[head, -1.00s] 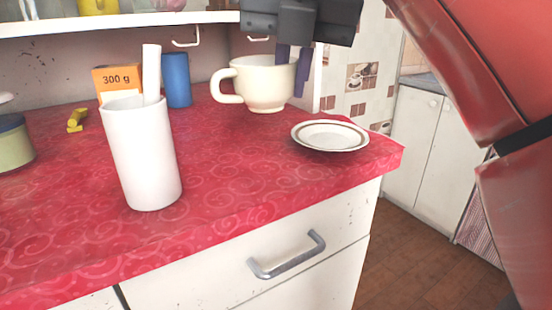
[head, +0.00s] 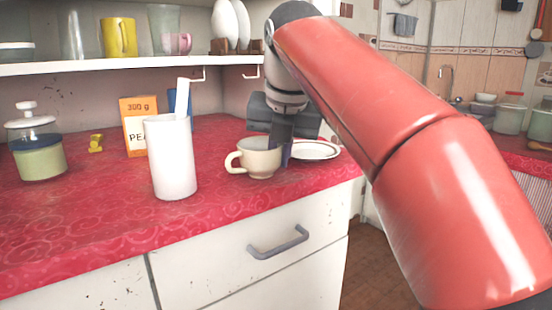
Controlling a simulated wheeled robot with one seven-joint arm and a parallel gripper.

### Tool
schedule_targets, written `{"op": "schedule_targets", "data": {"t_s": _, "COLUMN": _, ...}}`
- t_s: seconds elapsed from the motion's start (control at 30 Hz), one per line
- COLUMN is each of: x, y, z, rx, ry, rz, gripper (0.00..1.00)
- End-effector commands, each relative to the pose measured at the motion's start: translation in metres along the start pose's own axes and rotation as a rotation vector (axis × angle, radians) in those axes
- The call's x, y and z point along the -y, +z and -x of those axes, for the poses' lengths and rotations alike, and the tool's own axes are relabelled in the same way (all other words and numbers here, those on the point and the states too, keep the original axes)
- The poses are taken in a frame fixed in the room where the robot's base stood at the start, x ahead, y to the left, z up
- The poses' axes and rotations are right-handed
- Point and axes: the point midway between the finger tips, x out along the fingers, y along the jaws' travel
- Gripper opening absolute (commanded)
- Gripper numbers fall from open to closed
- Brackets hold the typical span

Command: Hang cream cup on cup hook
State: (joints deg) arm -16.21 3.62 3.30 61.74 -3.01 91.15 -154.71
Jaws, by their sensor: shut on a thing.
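The cream cup (head: 262,161) is upright at the right part of the red counter, its handle pointing left. My gripper (head: 280,152) is shut on the cup's right rim, with the dark fingers reaching down over it. I cannot tell whether the cup's base touches the counter. Two white cup hooks show under the shelf: one (head: 198,76) above the white holder and one (head: 251,73) further right, above and behind the cup. Both hooks look empty.
A tall white holder (head: 170,160) stands left of the cup. A saucer (head: 316,149) lies right, partly behind my gripper. An orange box (head: 136,128) and a blue cylinder (head: 176,101) stand behind. The shelf (head: 120,65) overhangs the back and holds glasses and plates.

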Motion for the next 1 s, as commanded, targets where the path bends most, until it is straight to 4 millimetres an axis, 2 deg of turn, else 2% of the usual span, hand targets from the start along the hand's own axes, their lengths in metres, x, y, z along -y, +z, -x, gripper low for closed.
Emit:
{"op": "schedule_targets", "data": {"t_s": 0.23, "x": 0.0, "y": -0.002, "z": -0.003, "rx": 0.0, "ry": 0.0, "rz": 0.0, "gripper": 0.0}}
{"op": "schedule_targets", "data": {"t_s": 0.27, "x": 0.0, "y": -0.001, "z": -0.002, "rx": -0.001, "ry": 0.0, "rz": 0.0, "gripper": 0.14}}
{"op": "schedule_targets", "data": {"t_s": 0.4, "x": 0.0, "y": -0.001, "z": -0.002, "rx": -0.001, "ry": 0.0, "rz": 0.0, "gripper": 0.32}}
{"op": "schedule_targets", "data": {"t_s": 0.8, "x": 0.0, "y": -0.003, "z": -0.006, "rx": 0.0, "ry": 0.0, "rz": 0.001, "gripper": 0.32}}
{"op": "schedule_targets", "data": {"t_s": 1.0, "x": -0.002, "y": 0.002, "z": 0.038, "rx": 0.003, "ry": 0.0, "rz": 0.001, "gripper": 0.32}}
